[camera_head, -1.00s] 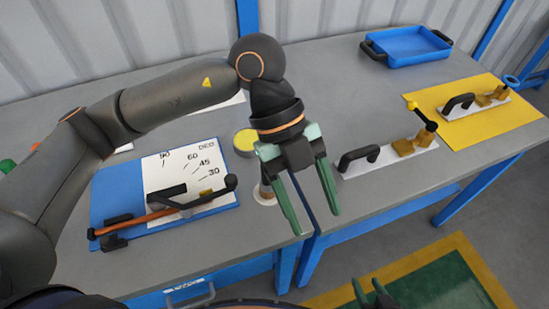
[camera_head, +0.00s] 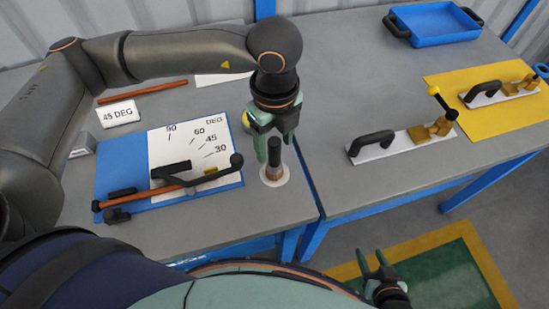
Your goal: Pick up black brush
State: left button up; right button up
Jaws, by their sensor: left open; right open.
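The black brush (camera_head: 274,152) stands upright on a white round spot (camera_head: 285,180) near the front right corner of the left table. It has a dark handle on top and a tan lower part. My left gripper (camera_head: 272,146) is open, with green fingers, just behind and above the brush top. From this view I cannot tell whether its fingers touch the brush. My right gripper (camera_head: 373,263) is open and empty, low in front of the tables over the floor.
A blue board (camera_head: 115,180) with an angle chart and a black-handled tool lies left of the brush. A copper rod (camera_head: 142,92) and a "45 DEG" card (camera_head: 118,114) lie behind. Right are a white clamp plate (camera_head: 395,149), yellow mat (camera_head: 500,108) and blue tray (camera_head: 436,23).

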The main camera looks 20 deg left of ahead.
aim_at(274, 154)
pick_arm(q)
notch_tip(274, 154, down, 4)
jog(key=shift+w+f+p, duration=0.15)
jog(key=shift+f+p, duration=0.1)
jog(key=shift+p, duration=0.05)
grip_shut()
dwell(0.4)
